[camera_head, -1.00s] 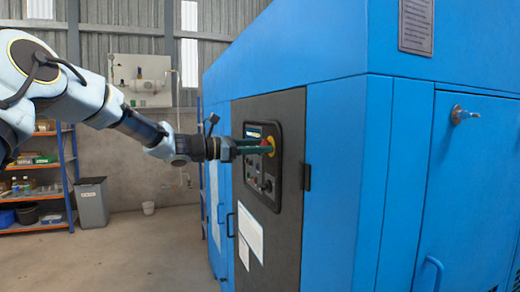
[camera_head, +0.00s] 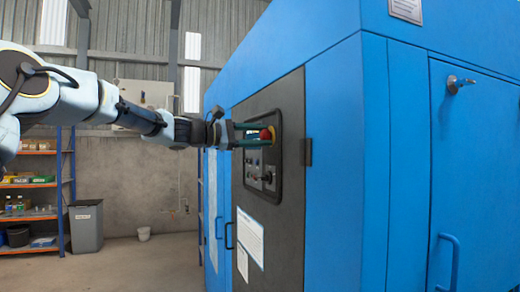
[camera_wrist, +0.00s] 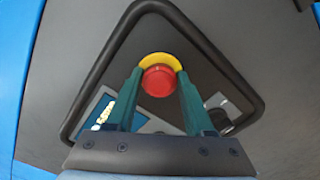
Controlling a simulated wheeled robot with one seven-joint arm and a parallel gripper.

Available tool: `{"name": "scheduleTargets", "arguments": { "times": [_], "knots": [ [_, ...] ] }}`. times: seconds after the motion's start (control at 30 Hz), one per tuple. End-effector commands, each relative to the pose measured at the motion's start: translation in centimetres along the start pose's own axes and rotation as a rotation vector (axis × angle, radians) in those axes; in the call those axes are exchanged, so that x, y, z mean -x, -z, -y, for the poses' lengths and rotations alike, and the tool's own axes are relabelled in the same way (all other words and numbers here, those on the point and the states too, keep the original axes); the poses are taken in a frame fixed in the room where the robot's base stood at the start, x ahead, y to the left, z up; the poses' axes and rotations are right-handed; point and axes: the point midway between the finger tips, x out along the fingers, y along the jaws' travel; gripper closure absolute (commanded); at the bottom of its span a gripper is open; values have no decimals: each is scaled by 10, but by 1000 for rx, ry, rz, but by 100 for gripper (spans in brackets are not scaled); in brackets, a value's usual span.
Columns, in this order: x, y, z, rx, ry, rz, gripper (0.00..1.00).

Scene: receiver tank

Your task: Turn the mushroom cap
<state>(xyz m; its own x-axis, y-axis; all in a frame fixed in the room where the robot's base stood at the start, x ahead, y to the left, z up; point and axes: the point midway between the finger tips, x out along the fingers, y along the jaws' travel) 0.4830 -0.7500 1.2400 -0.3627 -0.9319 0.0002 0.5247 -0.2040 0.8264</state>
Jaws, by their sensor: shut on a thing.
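The red mushroom cap (camera_wrist: 159,81) sits in front of a yellow collar (camera_wrist: 160,60) on the dark control panel. It also shows in the head view as a red cap (camera_head: 266,134) with a yellow edge at its right. My gripper (camera_wrist: 159,88) has its two green fingers on either side of the cap, shut on it. In the head view my gripper (camera_head: 252,134) reaches the panel from the left, fingers one above the other. The far side of the cap is hidden.
A raised dark frame (camera_wrist: 95,75) surrounds the panel. A small screen (camera_wrist: 103,112) and a dark knob (camera_wrist: 224,112) lie beside the fingers. The blue cabinet (camera_head: 335,150) fills the right. The floor at left is clear before the shelves (camera_head: 35,200) and grey bin (camera_head: 86,226).

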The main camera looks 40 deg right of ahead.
Motion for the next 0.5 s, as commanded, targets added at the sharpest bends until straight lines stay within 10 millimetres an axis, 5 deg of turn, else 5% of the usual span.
{"name": "scheduleTargets", "arguments": {
  "times": [0.5],
  "knots": [
    [-1,-1,0,-91,1,1,100]
  ]
}}
